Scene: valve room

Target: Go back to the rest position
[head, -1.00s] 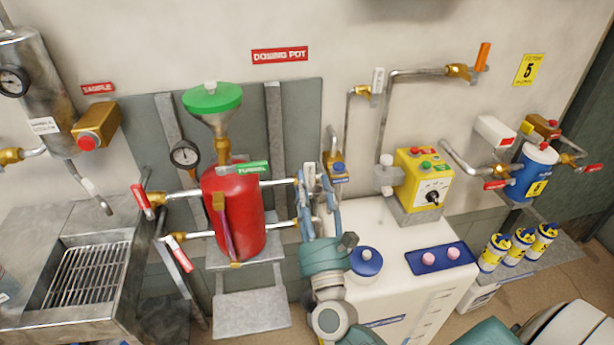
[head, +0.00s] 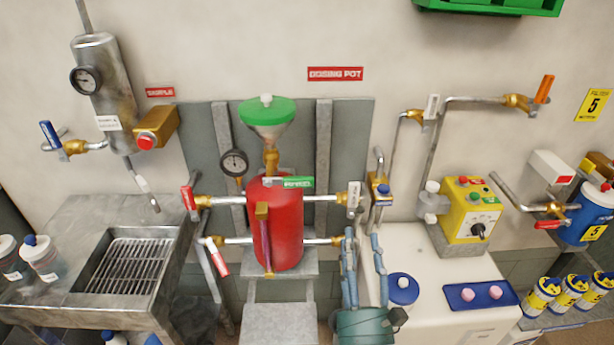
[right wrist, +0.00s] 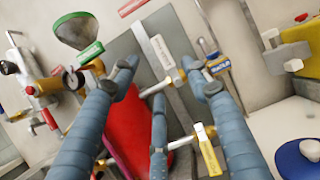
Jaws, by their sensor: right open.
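My right gripper (head: 362,240) is open and empty, in front of the right side of the red dosing pot (head: 276,225). In the right wrist view its fingers (right wrist: 160,72) are spread, with nothing between their tips. The upper right valve's white handle (head: 353,198) stands just above the gripper in the head view and also shows beyond the fingers in the wrist view (right wrist: 163,52). The lower right valve (head: 338,240) is close beside the fingers and partly hidden by them; its yellow handle shows in the wrist view (right wrist: 210,157). My left gripper is out of view.
The white tank (head: 430,270) with a blue cap (head: 402,289) is right of my gripper. A yellow control box (head: 470,205) stands behind it. A steel sink (head: 130,265) is at left. A green funnel lid (head: 266,111) tops the pot.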

